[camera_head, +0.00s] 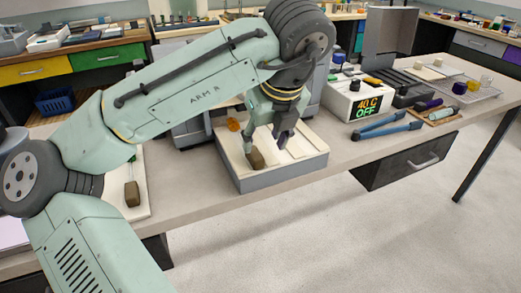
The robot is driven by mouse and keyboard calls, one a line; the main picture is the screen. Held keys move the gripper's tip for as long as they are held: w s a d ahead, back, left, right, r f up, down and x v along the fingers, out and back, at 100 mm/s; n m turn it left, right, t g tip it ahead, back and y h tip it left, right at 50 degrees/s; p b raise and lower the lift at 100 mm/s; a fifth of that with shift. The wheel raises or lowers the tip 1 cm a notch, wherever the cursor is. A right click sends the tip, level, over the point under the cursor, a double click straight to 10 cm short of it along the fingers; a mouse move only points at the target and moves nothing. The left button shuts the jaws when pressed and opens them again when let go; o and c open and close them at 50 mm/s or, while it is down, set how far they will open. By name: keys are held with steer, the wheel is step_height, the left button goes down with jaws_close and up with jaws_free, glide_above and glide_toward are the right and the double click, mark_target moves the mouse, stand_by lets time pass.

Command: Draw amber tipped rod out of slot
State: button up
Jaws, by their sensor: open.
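A grey-sided tray with a pale top (305,158) stands on the bench near the middle of the view. Its top shows long slots or dividers. A small amber piece (233,125) shows at the tray's back left; I cannot tell whether it is the tip of the rod, and no clear rod shaft shows. My gripper (268,147) points down over the tray, its fingers apart. A brown block (257,160) shows close to the left fingertip; whether they touch is unclear. My arm and gripper hide part of the tray.
Left of the tray, a white board (142,208) holds another brown block (132,194). To the right stand a display box reading 40 C OFF (366,108), blue-handled pliers (385,128) and a small wooden tray (440,117). The bench front right of the tray is clear.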

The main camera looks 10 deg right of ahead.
steer(key=v, duration=0.5)
